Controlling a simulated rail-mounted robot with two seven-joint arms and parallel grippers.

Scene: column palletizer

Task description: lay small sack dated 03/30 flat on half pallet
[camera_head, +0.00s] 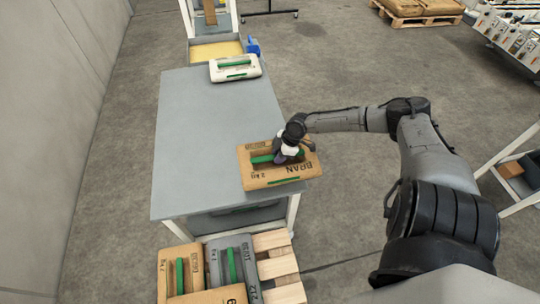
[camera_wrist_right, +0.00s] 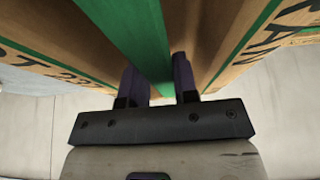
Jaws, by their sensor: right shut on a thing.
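A brown paper sack (camera_head: 290,176) printed "BRAN 2 kg" with a green strap handle lies at the near right corner of the grey table; its date is too small to read. My right gripper (camera_head: 281,157) is over it, shut on its green strap. In the right wrist view the gripper (camera_wrist_right: 158,84) has its two fingers on either side of the green strap (camera_wrist_right: 130,30), with brown sack (camera_wrist_right: 215,30) on both sides. The half pallet (camera_head: 283,268) is on the floor below the table's near edge. My left gripper is not in view.
The pallet holds a brown sack (camera_head: 167,268), a grey sack (camera_head: 216,265) and part of another brown sack (camera_head: 222,296); its right slats are bare. A white sack (camera_head: 222,72) lies at the far end of the table (camera_head: 190,130). The table's middle is clear.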

